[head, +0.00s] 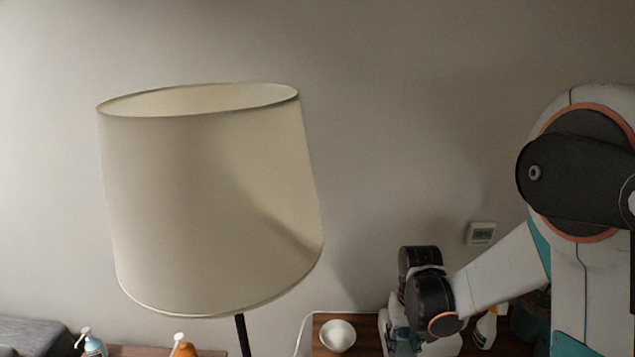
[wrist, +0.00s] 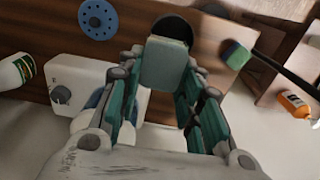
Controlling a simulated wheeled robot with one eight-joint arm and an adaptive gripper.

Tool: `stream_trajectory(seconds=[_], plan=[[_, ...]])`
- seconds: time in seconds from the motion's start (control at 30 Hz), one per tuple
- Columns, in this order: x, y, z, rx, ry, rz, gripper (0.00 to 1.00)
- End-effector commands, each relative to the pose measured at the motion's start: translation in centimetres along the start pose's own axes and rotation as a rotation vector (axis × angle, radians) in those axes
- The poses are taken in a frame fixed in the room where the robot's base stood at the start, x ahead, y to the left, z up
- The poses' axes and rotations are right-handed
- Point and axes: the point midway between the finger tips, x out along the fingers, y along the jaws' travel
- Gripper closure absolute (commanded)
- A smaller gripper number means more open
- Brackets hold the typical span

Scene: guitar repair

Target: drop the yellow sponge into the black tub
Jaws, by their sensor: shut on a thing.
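In the wrist view my gripper (wrist: 163,68) has its teal fingers around a pale grey-green block (wrist: 165,66). This block seems to be the sponge, though the face I see is not clearly yellow. A round black thing (wrist: 172,27), probably the black tub, shows just beyond the block, which partly covers it. I cannot tell how far the block is above it. In the head view my gripper (head: 402,341) is low on the right, partly hidden by my arm. The sponge and tub cannot be made out there.
A large lampshade (head: 210,200) stands at the left. A white bowl (head: 337,336) and a spray bottle (head: 487,327) flank my gripper. The wrist view shows a blue disc (wrist: 97,19), a green-and-blue block (wrist: 237,54) by a black rod, and an orange bottle (wrist: 294,104).

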Motion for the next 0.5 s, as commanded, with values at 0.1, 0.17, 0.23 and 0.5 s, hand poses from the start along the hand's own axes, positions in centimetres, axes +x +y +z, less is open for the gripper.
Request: stream_trajectory(seconds=[0.1, 0.17, 0.23, 0.5], plan=[[0.9, 0.0, 0.0, 0.000, 0.000, 0.000, 0.86], [1.4, 0.0, -0.1, 0.000, 0.000, 0.000, 0.86], [2.1, 0.0, -0.1, 0.000, 0.000, 0.000, 0.86], [5.1, 0.0, 0.0, 0.000, 0.000, 0.000, 0.86]])
